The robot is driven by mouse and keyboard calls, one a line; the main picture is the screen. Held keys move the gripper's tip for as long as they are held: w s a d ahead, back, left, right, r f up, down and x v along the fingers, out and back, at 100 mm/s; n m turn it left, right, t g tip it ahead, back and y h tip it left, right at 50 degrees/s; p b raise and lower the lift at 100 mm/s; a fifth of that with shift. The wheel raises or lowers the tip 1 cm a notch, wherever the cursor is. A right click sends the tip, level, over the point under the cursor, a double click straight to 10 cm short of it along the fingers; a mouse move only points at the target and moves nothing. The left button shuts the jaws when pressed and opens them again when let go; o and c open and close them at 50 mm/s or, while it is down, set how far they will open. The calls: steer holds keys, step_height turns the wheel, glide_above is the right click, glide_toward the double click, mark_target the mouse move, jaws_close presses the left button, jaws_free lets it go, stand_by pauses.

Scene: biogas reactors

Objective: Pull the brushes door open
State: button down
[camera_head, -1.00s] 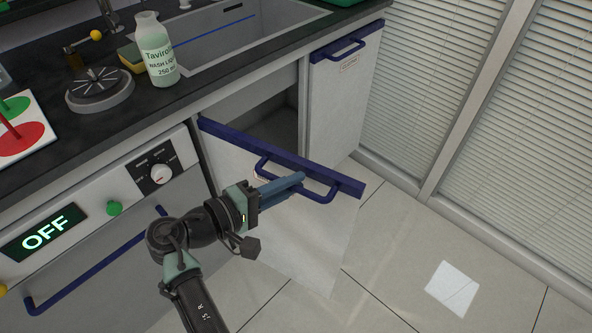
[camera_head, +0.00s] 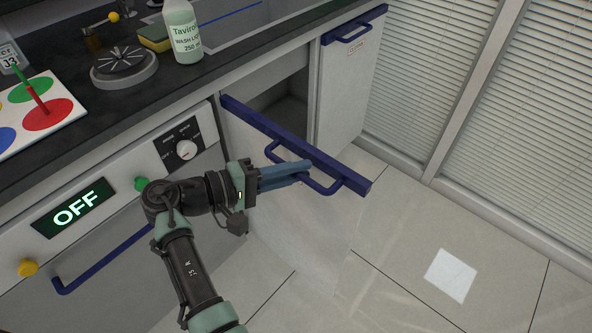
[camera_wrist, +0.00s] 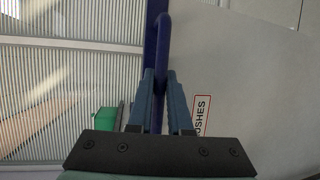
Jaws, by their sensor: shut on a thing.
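The brushes door (camera_head: 290,205) is a white cabinet door with a dark blue top rail, swung part way open under the counter. Its blue bar handle (camera_head: 325,188) is between the fingers of my gripper (camera_head: 306,172). In the wrist view my gripper (camera_wrist: 160,82) has a blue finger on each side of the handle (camera_wrist: 162,45). A partly hidden label ending in "USHES" (camera_wrist: 202,115) is on the door face (camera_wrist: 235,70) beside the right finger. The dark cabinet inside (camera_head: 285,105) shows behind the door.
A closed white door (camera_head: 345,95) with a blue handle stands to the right. The oven-like unit with an OFF display (camera_head: 73,208) is at the left. A wash bottle (camera_head: 184,35) stands on the counter above.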

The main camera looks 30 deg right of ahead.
steer(key=shift+w, duration=0.1)
steer(key=c, duration=0.8)
jaws_free()
steer(key=shift+c, duration=0.2)
steer(key=w+a+r+p, duration=0.1)
steer(key=a+r, duration=0.1)
steer(key=a, duration=1)
steer(key=shift+a+r, duration=0.2)
steer(key=shift+a, duration=0.15)
steer(key=shift+w, duration=0.1)
